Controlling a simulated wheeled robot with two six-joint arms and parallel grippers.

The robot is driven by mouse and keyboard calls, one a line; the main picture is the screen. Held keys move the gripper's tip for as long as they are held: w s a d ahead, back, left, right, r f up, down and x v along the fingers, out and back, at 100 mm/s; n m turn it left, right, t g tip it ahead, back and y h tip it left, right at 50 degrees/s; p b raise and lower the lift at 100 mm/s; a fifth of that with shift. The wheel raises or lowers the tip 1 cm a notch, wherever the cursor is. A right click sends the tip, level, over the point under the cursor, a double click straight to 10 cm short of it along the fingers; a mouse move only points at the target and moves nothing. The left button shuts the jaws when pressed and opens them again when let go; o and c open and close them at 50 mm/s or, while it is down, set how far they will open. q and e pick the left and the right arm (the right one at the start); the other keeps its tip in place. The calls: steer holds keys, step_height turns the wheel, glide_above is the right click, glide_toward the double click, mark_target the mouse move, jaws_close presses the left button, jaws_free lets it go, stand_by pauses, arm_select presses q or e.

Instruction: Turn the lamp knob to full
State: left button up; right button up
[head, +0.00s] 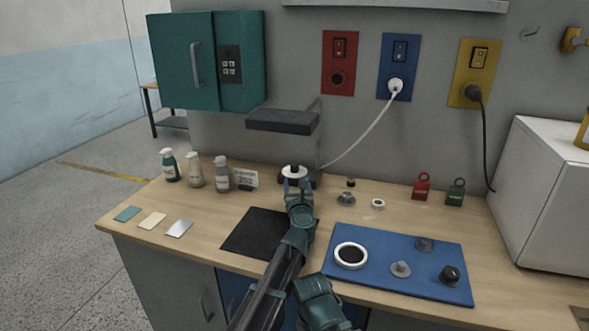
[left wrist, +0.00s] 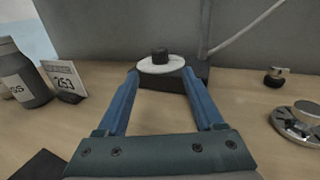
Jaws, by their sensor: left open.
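The desk lamp has a dark flat head (head: 283,121) on a post and a dark base (head: 315,179) at the back of the bench. A white round dial (left wrist: 153,66) sits on the base, with a short black knob (left wrist: 160,54) standing up from it. The dial also shows in the head view (head: 293,173). My left gripper (left wrist: 161,74) is open and empty in front of the dial, its two blue fingers apart and pointing at it, with the knob between their lines and beyond the tips. Contact with the dial cannot be told. My right gripper is not in view.
Bottles (head: 195,171) and a small sign (head: 244,178) stand left of the lamp. Small metal parts (head: 346,198) lie to its right. A blue mat (head: 385,280) with several parts lies front right, and a black mat (head: 245,233) lies under my arm. A white cord (head: 362,138) hangs behind.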

mark_target(295, 170)
arm_select(q)
steer(key=w, duration=1.1)
steer(key=shift+w+a, duration=0.15)
steer(key=shift+a, duration=0.2)
jaws_close()
